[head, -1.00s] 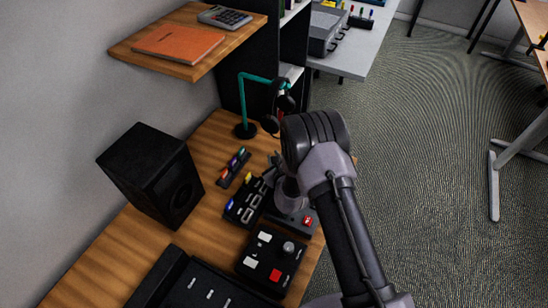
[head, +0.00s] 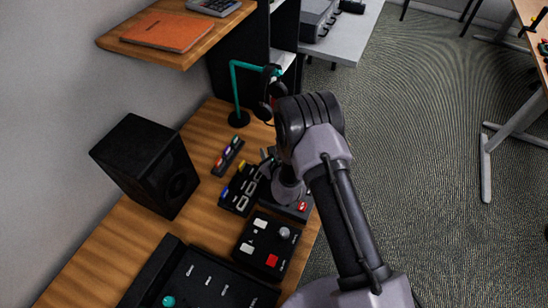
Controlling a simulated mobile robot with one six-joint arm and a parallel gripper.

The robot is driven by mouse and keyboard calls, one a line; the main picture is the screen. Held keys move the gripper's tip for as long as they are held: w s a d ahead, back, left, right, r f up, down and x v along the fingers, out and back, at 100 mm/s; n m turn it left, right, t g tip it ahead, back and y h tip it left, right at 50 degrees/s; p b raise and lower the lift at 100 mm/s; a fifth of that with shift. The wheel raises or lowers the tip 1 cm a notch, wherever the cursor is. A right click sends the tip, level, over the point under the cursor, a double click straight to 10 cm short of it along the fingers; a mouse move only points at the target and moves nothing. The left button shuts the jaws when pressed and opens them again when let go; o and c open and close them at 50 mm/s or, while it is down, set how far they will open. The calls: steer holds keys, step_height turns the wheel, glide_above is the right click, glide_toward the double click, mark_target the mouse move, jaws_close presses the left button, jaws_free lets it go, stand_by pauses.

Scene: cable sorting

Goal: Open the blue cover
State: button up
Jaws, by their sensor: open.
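A small black switch box (head: 231,204) lies on the wooden desk, left of my arm. A small blue part (head: 225,191), which looks like the blue cover, sits at its left end. A yellow part (head: 241,164) is at its far end. The blue part is too small to tell whether it is raised or down. My gripper (head: 267,158) is open and empty, beside the far right end of the box. My wrist hides part of the gripper and the box's right side.
A black box with a red button and grey knob (head: 266,246) lies nearer. A black panel with a teal knob (head: 200,283) is at the front. A speaker (head: 146,165), marker holder (head: 228,156) and teal headphone stand (head: 236,90) surround the space. A shelf (head: 180,52) overhangs behind.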

steer(key=p+v, duration=0.1)
steer(key=v, duration=0.4)
steer(key=p+v, duration=0.1)
steer(key=v, duration=1)
steer(key=shift+s+a+p, duration=0.1)
steer(key=shift+a+p, duration=0.25)
steer(key=shift+p, duration=0.05)
steer(key=shift+c, duration=0.2)
